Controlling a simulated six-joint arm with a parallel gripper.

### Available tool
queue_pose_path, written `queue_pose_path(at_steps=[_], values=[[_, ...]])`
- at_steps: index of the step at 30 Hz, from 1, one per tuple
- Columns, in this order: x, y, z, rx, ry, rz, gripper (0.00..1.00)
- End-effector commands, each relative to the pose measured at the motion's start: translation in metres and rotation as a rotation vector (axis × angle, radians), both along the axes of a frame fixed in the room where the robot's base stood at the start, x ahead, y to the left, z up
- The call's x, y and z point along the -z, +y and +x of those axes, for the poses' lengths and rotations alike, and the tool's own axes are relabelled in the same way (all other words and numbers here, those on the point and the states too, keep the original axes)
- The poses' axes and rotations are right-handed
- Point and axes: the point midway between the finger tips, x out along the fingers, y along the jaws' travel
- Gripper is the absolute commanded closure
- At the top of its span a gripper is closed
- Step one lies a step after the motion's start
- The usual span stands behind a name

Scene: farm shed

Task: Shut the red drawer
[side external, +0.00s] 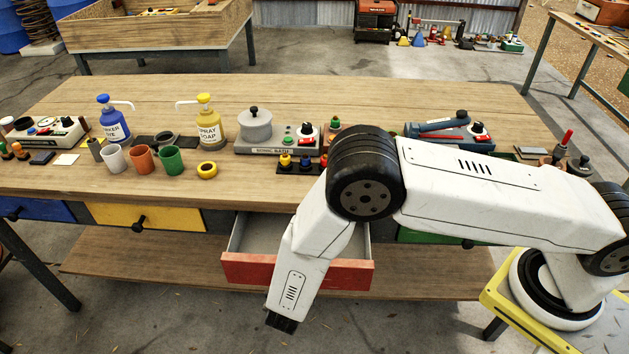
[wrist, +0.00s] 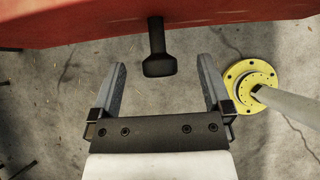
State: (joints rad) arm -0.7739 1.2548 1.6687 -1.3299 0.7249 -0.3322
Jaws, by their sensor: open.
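The red drawer (side external: 250,270) is pulled out from the front of the workbench, and its grey inside shows in the side view. My arm hides part of its front. In the wrist view the red drawer front (wrist: 80,25) spans the top, with a dark knob (wrist: 158,62) sticking out from it. My gripper (wrist: 162,80) is open and empty, with one finger on each side of the knob and apart from it. In the side view my gripper (side external: 283,320) is low in front of the drawer, and the knob is hidden there.
A blue drawer (side external: 35,209), a yellow drawer (side external: 165,217) and a green drawer (side external: 430,237) sit closed along the workbench (side external: 300,90). Cups, bottles and devices stand on top. A lower shelf (side external: 150,265) runs beneath.

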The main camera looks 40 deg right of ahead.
Motion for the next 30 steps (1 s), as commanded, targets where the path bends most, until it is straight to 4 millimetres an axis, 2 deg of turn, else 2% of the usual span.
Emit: queue_pose_path(at_steps=[2, 9, 10, 11, 30], values=[[0.0, 0.0, 0.0, 0.0, 0.0, 0.0, 0.0], [0.0, 0.0, 0.0, 0.0, 0.0, 0.0, 0.76], [0.0, 0.0, 0.0, 0.0, 0.0, 0.0, 0.86], [0.0, 0.0, 0.0, 0.0, 0.0, 0.0, 0.91], [0.0, -0.015, 0.015, 0.002, -0.001, 0.001, 0.91]])
